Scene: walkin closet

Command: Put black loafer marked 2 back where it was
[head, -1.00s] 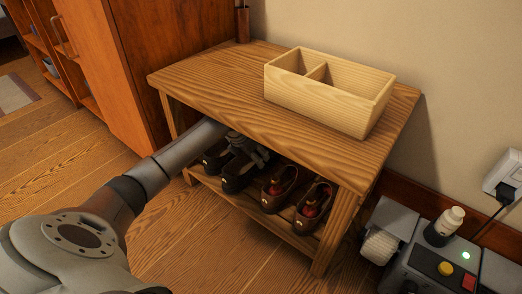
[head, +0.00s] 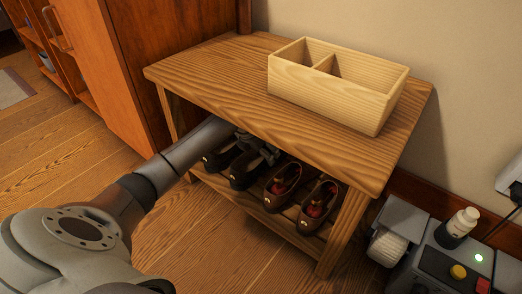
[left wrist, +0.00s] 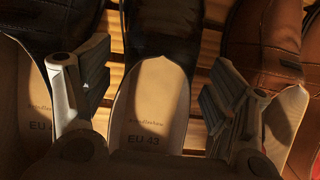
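Two black loafers stand side by side on the lower shelf of the wooden bench: a left one (head: 218,160) and a right one (head: 242,174). The number 2 is not readable on either. My left gripper (head: 258,152) reaches under the bench top, partly hidden by it, above the black pair. In the left wrist view the gripper (left wrist: 158,88) is open, with one finger on each side of a black loafer (left wrist: 158,35) whose tan insole reads EU 43. I cannot tell whether the fingers touch it. My right gripper is not in view.
Two brown loafers (head: 299,196) stand right of the black pair. The bench top (head: 210,72) closely covers the shelf and carries a divided wooden box (head: 335,95). A cabinet (head: 130,60) stands left; a grey device with a bottle (head: 461,226) stands right.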

